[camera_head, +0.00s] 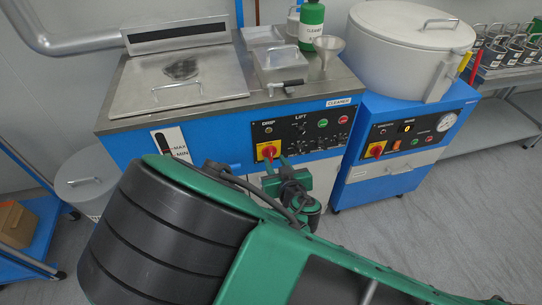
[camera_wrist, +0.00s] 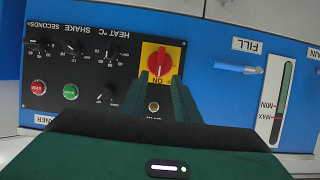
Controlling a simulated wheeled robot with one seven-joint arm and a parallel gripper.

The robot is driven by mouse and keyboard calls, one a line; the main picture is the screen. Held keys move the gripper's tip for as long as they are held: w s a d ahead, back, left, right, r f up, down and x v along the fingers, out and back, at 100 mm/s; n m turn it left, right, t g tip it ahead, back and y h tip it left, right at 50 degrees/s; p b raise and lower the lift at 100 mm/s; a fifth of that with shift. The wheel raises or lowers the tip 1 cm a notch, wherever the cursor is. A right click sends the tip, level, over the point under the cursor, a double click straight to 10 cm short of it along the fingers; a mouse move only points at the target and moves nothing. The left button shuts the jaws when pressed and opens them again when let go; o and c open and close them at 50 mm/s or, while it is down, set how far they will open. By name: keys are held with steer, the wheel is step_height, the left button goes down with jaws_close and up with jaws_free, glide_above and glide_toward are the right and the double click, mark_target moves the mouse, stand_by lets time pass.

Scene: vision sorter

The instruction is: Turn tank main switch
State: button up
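The tank main switch is a red rotary knob on a yellow plate (camera_head: 268,151), on the black control panel (camera_head: 310,128) of the blue cleaner tank. In the wrist view, which looks upside down, the red knob (camera_wrist: 159,58) shows an "ON" mark beside it. My gripper (camera_wrist: 160,78) points at the knob with its two green fingers apart and nothing clearly held. The fingertips are at the near edge of the knob, one on each side; I cannot tell whether they touch it. In the head view my gripper (camera_head: 275,165) is just in front of the switch, partly hidden by my wrist.
The panel also has dials and a green button (camera_wrist: 70,91) and red button (camera_wrist: 38,87). A FILL handle (camera_wrist: 238,67) and level gauge (camera_wrist: 281,103) are beside it. A second blue unit (camera_head: 400,140) with its own red switch stands right. Grey floor is clear in front.

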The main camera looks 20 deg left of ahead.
mark_target(270, 154)
steer(key=shift+x, duration=2.4)
jaws_close()
steer(key=shift+a, duration=0.3)
steer(key=shift+d, duration=0.15)
